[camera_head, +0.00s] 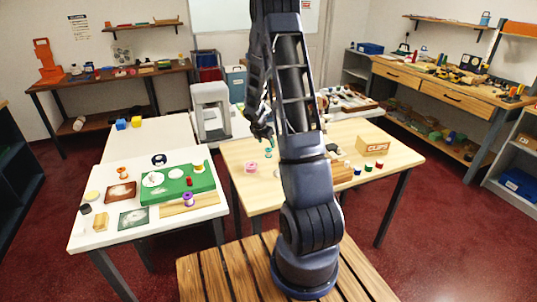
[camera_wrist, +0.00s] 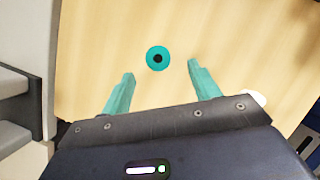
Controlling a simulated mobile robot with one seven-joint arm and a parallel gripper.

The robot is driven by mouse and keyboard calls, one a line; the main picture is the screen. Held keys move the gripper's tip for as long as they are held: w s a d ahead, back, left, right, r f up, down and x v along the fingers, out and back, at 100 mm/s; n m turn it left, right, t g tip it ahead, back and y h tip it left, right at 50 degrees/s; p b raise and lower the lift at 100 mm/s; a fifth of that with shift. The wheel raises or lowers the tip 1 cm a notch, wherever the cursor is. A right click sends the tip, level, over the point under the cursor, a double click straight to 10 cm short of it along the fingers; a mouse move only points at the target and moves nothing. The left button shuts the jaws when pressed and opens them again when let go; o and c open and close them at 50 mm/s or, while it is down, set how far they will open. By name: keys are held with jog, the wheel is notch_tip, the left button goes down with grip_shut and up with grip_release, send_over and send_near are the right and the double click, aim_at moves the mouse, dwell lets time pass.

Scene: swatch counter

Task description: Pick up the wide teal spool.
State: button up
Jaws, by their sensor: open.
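A teal spool (camera_wrist: 157,58) stands on the light wooden table top in the wrist view, seen from above as a round disc with a dark centre hole. My gripper (camera_wrist: 160,69) is open above the table, its two teal fingers spread. The spool shows just beyond the fingertips, roughly midway between them, with nothing held. In the head view my gripper (camera_head: 264,134) hangs over the far left part of the wooden table, partly hidden by my arm. Small teal patches show there; I cannot tell the spool from my fingers.
A white round thing (camera_wrist: 256,97) lies beside the right finger in the wrist view. A pink spool (camera_head: 251,167) stands on the wooden table (camera_head: 258,200). A cardboard box (camera_head: 374,145) and several small spools are at its right. A grey machine (camera_head: 211,110) stands behind left.

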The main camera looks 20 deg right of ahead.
aim_at(268, 149)
jog(key=shift+x, duration=3.65)
jog(key=shift+a, duration=0.2)
jog(key=c, duration=1)
jog(key=shift+c, duration=0.2)
